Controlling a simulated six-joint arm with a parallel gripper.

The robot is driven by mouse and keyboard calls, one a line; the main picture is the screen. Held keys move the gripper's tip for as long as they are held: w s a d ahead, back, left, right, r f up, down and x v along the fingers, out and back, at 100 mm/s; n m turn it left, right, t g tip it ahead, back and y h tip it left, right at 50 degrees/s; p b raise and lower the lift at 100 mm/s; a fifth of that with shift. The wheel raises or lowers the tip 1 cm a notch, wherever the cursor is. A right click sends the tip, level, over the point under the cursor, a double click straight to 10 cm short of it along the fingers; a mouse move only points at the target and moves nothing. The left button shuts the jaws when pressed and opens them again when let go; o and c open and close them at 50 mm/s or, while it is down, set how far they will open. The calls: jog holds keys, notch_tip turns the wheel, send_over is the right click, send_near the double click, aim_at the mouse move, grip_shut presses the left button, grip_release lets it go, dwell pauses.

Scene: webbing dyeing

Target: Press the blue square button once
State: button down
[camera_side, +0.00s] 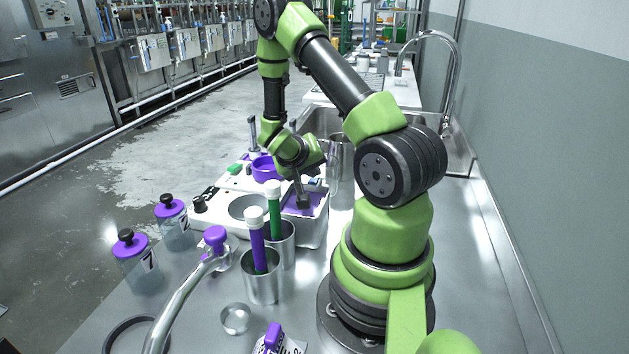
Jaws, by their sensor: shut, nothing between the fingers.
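My gripper (304,202) points down at the end of the green and black arm, with its fingers closed and nothing held. It appears over or in front of the purple surface of a pale box-shaped container (313,232); the exact height is unclear. A small bluish patch shows just behind the gripper, but it is too small to tell whether it is the blue square button. A white panel (228,182) with a green piece (235,169) lies to the left behind the gripper. My gripper and wrist hide part of this area.
Two metal cups (262,288) hold a purple-handled tube and a green-handled tube close in front. A purple bowl (266,168) stands behind. Purple-lidded jars (136,264) stand left. A sink (322,118) with a tall faucet is behind.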

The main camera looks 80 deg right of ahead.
aim_at(312, 180)
jog(key=shift+f, duration=0.45)
dwell(0.4)
dwell(0.3)
jog(key=shift+r, duration=0.9)
jog(key=shift+r, duration=2.5)
